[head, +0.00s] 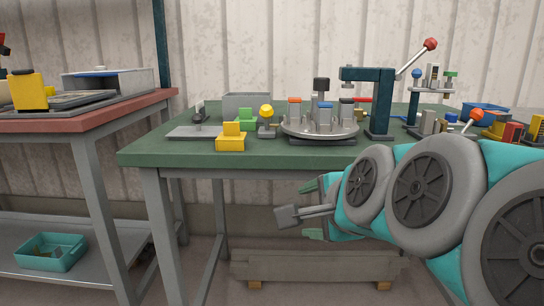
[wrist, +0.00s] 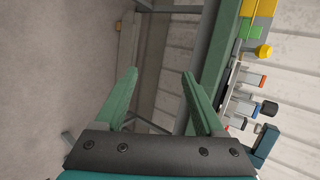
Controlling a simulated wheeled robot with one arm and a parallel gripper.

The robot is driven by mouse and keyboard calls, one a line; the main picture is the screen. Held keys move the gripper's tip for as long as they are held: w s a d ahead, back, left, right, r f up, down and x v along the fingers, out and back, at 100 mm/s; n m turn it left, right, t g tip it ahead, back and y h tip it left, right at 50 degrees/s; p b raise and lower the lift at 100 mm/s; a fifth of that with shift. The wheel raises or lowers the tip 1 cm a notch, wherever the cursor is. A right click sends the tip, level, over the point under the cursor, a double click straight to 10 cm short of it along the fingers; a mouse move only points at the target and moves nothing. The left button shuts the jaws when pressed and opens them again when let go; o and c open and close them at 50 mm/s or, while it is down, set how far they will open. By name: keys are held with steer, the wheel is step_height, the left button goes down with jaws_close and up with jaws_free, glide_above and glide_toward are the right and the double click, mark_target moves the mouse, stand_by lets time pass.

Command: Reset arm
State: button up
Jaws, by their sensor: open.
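My arm reaches in from the right in the head view, low in front of the green-topped bench (head: 160,153). My gripper (head: 309,210) is at its left end, below the level of the bench top and on the near side of it. In the wrist view my gripper (wrist: 158,76) has its two green fingers spread wide with nothing between them. The bench edge (wrist: 218,65) runs just to the right of the fingers there, and the fingers look clear of it.
The bench bears a yellow block (head: 231,141), a round turntable (head: 318,130) with several upright pieces, and a dark green press (head: 380,100) with a red-knobbed lever. A red-topped table (head: 110,112) stands left, with a teal bin (head: 52,254) on its lower shelf. A wooden pallet (head: 315,267) lies below the bench.

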steer(key=s+d+f+n+g+h+p, duration=0.1)
steer(key=s+d+f+n+g, duration=0.1)
steer(key=s+f+n+g, duration=0.45)
steer(key=s+d+f+n+g+h+p, duration=0.1)
steer(key=s+d+f+n+p, duration=0.15)
steer(key=f, duration=0.65)
steer(key=s+d+f+n+g, duration=0.2)
steer(key=s+f+n, duration=0.1)
steer(key=s, duration=0.3)
steer(key=s+d+f+n+g+h, duration=0.1)
steer(key=s+d+f+n+g, duration=0.1)
steer(key=s, duration=0.4)
steer(key=shift+s+d+f+n+g+p, duration=0.2)
steer(key=shift+s+f+n+g+p, duration=0.2)
steer(key=shift+f+n+g, duration=0.25)
